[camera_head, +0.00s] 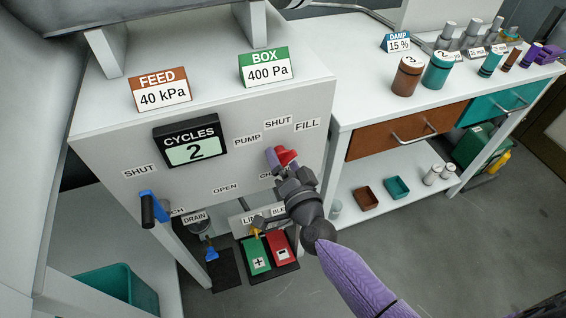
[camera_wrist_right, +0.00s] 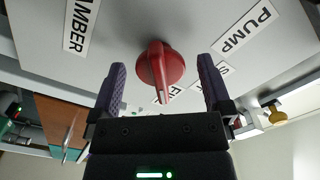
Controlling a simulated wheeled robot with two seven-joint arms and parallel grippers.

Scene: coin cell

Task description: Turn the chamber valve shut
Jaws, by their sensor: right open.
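The chamber valve is a red knob (camera_head: 288,155) on the front of the grey panel, among the labels PUMP, SHUT and FILL, with one more label mostly hidden by my gripper. In the right wrist view the red knob (camera_wrist_right: 156,66) has a raised bar handle whose end points toward the label that starts with FI. My right gripper (camera_head: 276,160) is at the knob, with its purple fingers apart. In the wrist view the fingers (camera_wrist_right: 161,66) stand on either side of the knob, with gaps between. My left gripper is not in view.
A blue lever (camera_head: 147,207) sits on the panel's left, near SHUT and OPEN labels. A CYCLES display (camera_head: 190,143) reads 2. FEED (camera_head: 160,90) and BOX (camera_head: 265,68) signs stand on top. Green (camera_head: 256,255) and red (camera_head: 281,247) pads lie below. A bench with jars stands right.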

